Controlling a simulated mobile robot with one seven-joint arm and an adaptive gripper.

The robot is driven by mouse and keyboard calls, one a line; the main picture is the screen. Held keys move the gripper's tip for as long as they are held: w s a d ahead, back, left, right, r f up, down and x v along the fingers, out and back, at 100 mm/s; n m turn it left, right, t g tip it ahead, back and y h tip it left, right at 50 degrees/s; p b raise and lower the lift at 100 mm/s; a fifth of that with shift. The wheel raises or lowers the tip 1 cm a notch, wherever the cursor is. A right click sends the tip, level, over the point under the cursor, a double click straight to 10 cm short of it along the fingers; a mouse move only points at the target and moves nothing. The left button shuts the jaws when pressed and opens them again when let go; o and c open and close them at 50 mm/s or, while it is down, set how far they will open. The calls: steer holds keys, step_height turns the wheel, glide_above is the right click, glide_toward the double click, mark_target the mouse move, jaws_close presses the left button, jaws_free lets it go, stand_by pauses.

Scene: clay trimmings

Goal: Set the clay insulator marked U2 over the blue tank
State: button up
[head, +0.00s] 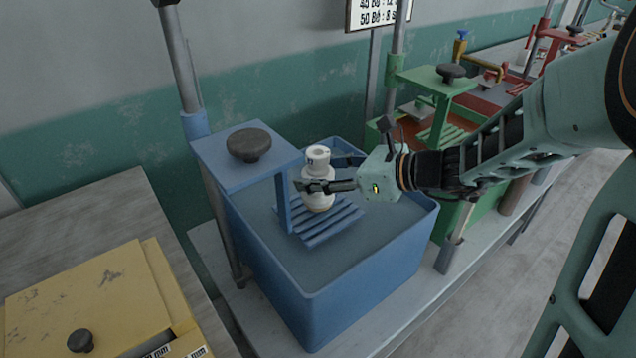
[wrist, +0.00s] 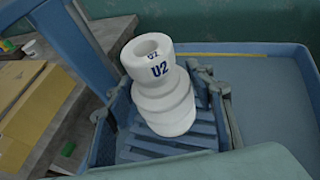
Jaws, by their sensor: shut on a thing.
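The white clay insulator (head: 317,165) stands about upright over the blue tank (head: 329,302). Its blue U2 mark shows clearly in the wrist view, where the insulator (wrist: 165,105) fills the middle. My gripper (head: 326,187) reaches in from the right and is shut on the insulator; in the wrist view its fingers (wrist: 210,85) show beside the body. Below the insulator is the blue slatted rack (head: 330,222), also in the wrist view (wrist: 150,142). I cannot tell whether the insulator's base touches the slats.
A blue plate with a dark knob (head: 249,145) joins the rack at the left, beside a metal post (head: 180,60). A green tank (head: 462,212) and red equipment (head: 490,95) stand to the right. A yellow box (head: 90,300) lies on the table at left.

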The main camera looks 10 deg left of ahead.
steer(key=shift+f, duration=0.85)
steer(key=shift+f, duration=0.15)
steer(key=o, duration=1.7)
steer(key=shift+r, duration=0.2)
steer(key=p+v, duration=0.1)
steer(key=v, duration=1.1)
steer(key=shift+f, duration=0.15)
